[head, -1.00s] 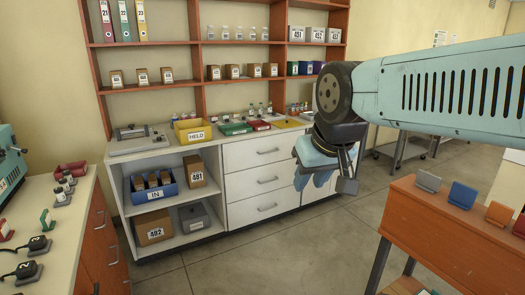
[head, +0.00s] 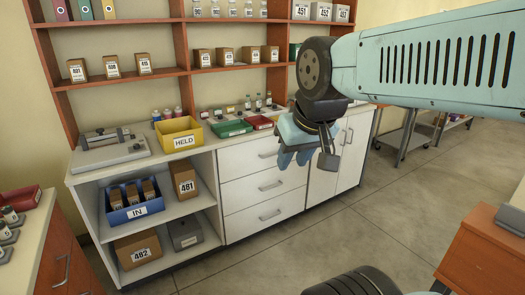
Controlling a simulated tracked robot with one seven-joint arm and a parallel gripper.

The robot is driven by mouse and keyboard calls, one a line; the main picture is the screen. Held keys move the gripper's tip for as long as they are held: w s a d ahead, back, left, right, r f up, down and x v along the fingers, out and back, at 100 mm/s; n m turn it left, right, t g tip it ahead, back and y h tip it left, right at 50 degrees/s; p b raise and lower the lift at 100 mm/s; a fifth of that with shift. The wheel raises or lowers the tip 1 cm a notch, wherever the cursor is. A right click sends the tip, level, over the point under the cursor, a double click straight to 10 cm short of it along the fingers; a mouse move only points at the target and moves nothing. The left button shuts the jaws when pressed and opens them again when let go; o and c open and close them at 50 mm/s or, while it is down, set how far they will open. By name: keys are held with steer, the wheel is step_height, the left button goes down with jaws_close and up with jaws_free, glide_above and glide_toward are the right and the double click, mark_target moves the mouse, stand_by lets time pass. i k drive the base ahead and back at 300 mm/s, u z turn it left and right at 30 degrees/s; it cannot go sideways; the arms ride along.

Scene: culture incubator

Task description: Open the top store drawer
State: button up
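A white counter unit has a stack of three drawers. The top drawer (head: 248,158) is shut and has a grey bar handle (head: 268,155) near its right side. The middle drawer (head: 262,187) and bottom drawer (head: 262,216) below it are also shut. My gripper (head: 294,160) hangs pointing down, in front of the drawers' right edge in the picture, right of the top handle. It appears apart from the handle. No label can be read on the drawers.
Open shelves left of the drawers hold a blue IN bin (head: 137,212) and boxes. A yellow HELD bin (head: 180,134), green tray (head: 230,127) and red tray (head: 261,122) stand on top. An orange-brown bench (head: 485,250) is at right. Floor before the drawers is clear.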

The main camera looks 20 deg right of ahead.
mark_target(235, 162)
steer(key=u, duration=0.05)
steer(key=i, duration=1.7)
steer(key=u, duration=0.15)
